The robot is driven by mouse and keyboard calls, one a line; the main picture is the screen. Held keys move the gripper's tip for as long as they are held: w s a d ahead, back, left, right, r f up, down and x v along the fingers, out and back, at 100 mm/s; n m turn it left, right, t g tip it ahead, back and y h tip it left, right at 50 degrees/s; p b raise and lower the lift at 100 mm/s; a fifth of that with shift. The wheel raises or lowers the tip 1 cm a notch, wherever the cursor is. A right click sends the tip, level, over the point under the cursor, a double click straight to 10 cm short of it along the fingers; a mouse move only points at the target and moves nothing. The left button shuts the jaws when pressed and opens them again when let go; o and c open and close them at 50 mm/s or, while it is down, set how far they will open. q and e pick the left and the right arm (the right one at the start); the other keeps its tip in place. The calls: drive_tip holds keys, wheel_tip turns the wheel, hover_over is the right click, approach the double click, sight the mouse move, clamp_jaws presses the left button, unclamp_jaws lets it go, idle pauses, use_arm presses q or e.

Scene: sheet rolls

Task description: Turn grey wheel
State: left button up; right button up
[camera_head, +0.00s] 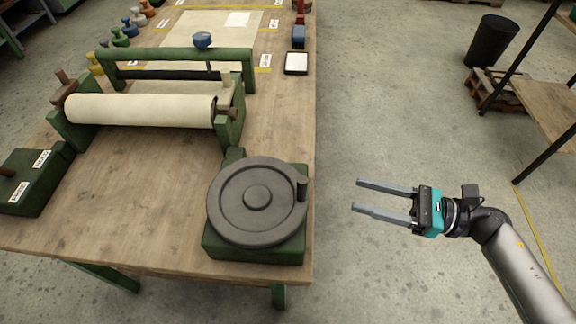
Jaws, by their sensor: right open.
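The grey wheel (230,205) lies flat on a green base (255,246) at the near right corner of the wooden table. It has a raised hub in its middle and a short upright knob (303,188) on its right rim. My right gripper (356,195) is open and empty, with its two fingers pointing left toward the wheel. It is over the floor beside the table, a clear gap to the right of the knob. My left gripper does not show.
A green roller frame (180,55) with a cream sheet roll (140,110) stands behind the wheel on the table (130,215). A green box (32,185) is at the left. Coloured knobs line the far left edge. The floor right of the table is clear near my arm.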

drive_tip(key=n, duration=0.1)
drive_tip(key=p, duration=0.3)
hover_over(286, 195)
drive_tip(key=shift+r+g, duration=0.15)
drive_tip(key=shift+g, duration=0.15)
clamp_jaws()
idle(1.2)
